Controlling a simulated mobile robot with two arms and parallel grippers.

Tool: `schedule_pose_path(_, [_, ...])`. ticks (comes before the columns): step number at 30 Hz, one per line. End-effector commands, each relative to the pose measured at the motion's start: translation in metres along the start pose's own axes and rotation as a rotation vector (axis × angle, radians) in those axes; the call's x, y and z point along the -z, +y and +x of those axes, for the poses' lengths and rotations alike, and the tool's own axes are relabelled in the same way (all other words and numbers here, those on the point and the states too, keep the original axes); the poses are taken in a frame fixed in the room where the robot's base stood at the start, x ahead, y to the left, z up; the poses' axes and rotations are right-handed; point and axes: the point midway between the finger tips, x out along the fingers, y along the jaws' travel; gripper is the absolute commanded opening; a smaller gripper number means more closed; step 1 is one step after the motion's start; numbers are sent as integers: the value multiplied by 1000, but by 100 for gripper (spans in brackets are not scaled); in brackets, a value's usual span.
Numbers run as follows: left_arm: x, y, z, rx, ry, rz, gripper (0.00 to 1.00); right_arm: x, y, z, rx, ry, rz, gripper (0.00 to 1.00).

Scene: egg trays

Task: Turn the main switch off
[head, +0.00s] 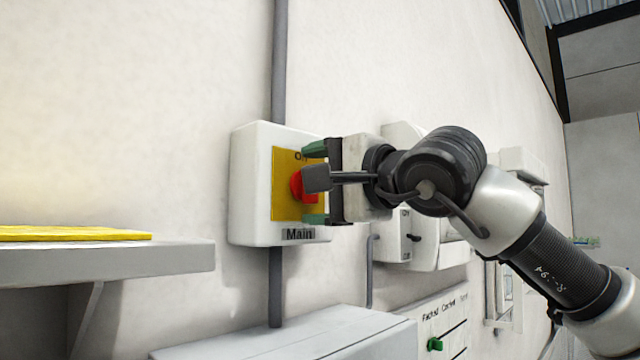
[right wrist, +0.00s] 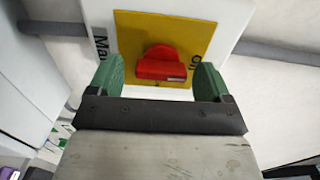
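The main switch box (head: 250,185) is a white box on the wall with a yellow plate (head: 284,207) and a "Main" label below. Its red rotary knob (head: 298,186) is partly hidden behind my right gripper in the head view. My right gripper (head: 316,182) is open in front of the plate, with its green fingers above and below the knob. In the right wrist view the red knob (right wrist: 161,66) lies between the two green fingers of the gripper (right wrist: 152,80), with gaps on both sides. My left gripper is not in view.
A grey conduit (head: 279,60) runs up and down the wall at the box. A shelf (head: 110,262) with a yellow sheet (head: 75,234) is at the left. A grey cabinet (head: 300,335) stands below, and more wall boxes (head: 391,236) sit behind my arm.

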Motion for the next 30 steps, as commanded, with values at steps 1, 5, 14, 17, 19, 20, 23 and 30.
schedule_pose_path(1, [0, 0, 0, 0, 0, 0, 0, 0, 0, 0, 1, 1, 1, 81])
schedule_pose_path(5, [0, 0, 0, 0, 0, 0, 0, 1, -1, 0, 2, 1, 2, 81])
schedule_pose_path(14, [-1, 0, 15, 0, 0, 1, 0, 1, 2, -23, 6, 3, 1, 81])
schedule_pose_path(17, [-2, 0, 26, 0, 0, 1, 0, 1, 4, -44, 6, 4, 0, 81])
schedule_pose_path(19, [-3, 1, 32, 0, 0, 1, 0, 1, 4, -59, 6, 3, -1, 81])
schedule_pose_path(20, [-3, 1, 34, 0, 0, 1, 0, 1, 3, -65, 6, 3, 0, 81])
schedule_pose_path(23, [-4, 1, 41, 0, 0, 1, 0, 1, 3, -83, 5, 3, 0, 81])
schedule_pose_path(30, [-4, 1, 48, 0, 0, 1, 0, 0, 0, -107, 3, 1, 1, 81])
